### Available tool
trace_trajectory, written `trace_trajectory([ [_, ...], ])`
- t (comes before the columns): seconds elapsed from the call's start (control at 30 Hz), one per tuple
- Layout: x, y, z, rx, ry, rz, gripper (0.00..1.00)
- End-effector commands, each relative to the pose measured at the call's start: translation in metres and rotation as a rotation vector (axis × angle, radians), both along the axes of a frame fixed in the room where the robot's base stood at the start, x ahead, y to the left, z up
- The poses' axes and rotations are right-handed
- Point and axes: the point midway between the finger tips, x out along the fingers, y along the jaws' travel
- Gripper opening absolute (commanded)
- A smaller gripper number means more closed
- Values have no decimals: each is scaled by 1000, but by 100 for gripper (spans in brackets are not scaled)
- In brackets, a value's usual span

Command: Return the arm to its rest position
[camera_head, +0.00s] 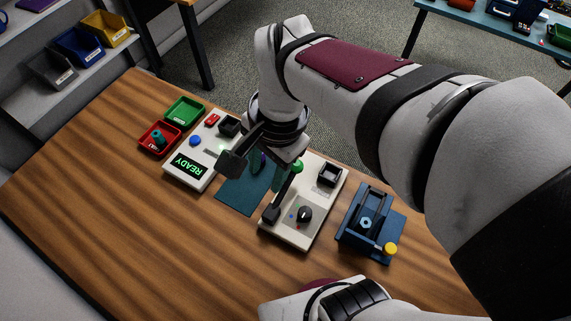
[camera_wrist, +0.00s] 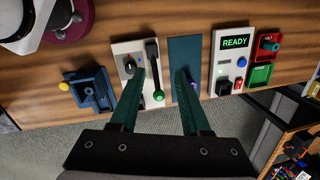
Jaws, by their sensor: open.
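My gripper (camera_head: 251,187) is open with nothing between its fingers, held above the bench around the dark teal mat (camera_head: 236,197). In the wrist view my gripper (camera_wrist: 160,78) shows two teal fingers spread apart, reaching over the lever device and the mat. A teal part (camera_head: 158,138) sits in the red tray (camera_head: 147,147) at the left; the part also shows in the wrist view (camera_wrist: 268,45). A small purple thing shows at the mat's far end, partly hidden by my wrist in the head view.
The tester (camera_head: 210,165) has a lit READY display. The green tray (camera_head: 185,110) looks empty. The lever device (camera_head: 305,235) with a green knob and a blue fixture (camera_head: 375,235) with a yellow knob stand at the right. Bare wood (camera_head: 130,230) lies at the front left.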

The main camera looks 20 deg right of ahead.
Motion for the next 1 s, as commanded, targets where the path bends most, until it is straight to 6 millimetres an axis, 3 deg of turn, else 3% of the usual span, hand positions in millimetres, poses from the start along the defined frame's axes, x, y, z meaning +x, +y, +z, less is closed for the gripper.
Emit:
trace_trajectory([
  [0.03, -33, -10, -2, -4, -3, 128, 47],
  [0.1, -71, -17, -10, -1, 3, 308, 47],
  [0.23, -105, -21, -19, 7, 5, 480, 47],
  [1.0, -108, -21, -20, 8, 3, 505, 47],
])
